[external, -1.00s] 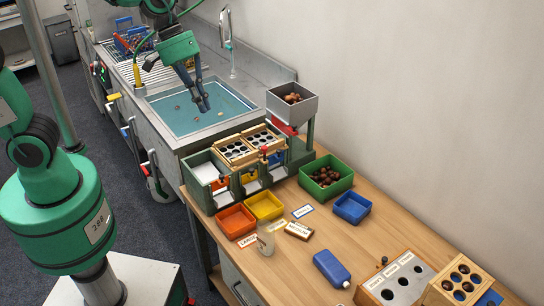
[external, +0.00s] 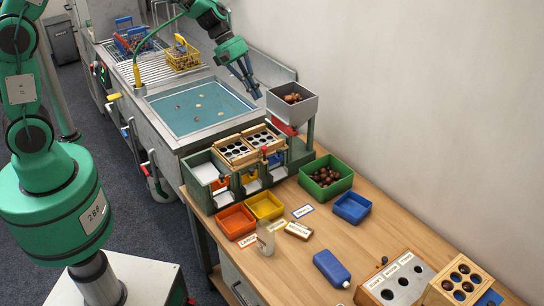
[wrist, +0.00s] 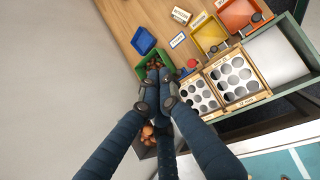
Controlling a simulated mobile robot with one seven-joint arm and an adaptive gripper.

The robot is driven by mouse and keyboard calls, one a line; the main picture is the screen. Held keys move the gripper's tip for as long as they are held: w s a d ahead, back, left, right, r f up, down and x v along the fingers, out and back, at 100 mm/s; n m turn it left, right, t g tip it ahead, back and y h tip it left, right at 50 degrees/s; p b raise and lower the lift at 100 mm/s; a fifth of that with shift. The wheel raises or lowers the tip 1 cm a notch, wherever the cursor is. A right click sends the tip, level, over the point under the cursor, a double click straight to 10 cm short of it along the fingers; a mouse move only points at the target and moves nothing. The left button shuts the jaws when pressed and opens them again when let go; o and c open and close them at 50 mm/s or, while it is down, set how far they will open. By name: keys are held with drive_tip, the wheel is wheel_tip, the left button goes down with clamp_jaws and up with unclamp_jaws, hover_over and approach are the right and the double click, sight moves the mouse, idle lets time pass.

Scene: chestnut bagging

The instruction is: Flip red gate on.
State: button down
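A red part (external: 283,126), which looks like the red gate, shows just below the grey hopper (external: 300,108) in the external view. Most of it is hidden behind the hopper and the sorting rack, so I cannot tell its position. A small red knob (external: 264,150) stands on the rack by a blue part; it also shows in the wrist view (wrist: 192,63).
The hopper holds chestnuts. The green sorting rack (external: 222,192) carries two wooden hole plates. A green bin (external: 345,183) of chestnuts, a blue bin (external: 351,207), and orange (external: 236,221) and yellow bins (external: 265,206) stand nearby. The sink (external: 178,124) is left of the rack; a wall rises behind.

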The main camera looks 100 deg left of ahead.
drive_tip(key=s+a+f+n+p, duration=0.1)
drive_tip(key=a+f+n, duration=0.4)
drive_tip(key=a, duration=0.6)
drive_tip(key=shift+s+f+t+y, duration=0.2)
drive_tip(key=shift+f+t+y, duration=0.15)
drive_tip(key=shift+f, duration=0.3)
drive_tip(key=shift+w, duration=0.1)
approach(291, 131)
wheel_tip(291, 131, down, 3)
drive_tip(key=s, duration=0.1)
drive_tip(key=w, duration=0.2)
drive_tip(key=shift+w+d+f+b, duration=0.2)
drive_tip(key=shift+w+f+b, duration=0.15)
drive_tip(key=shift+w+d+f, duration=0.1)
drive_tip(key=shift+w+d, duration=0.05)
drive_tip(key=shift+w, duration=0.4)
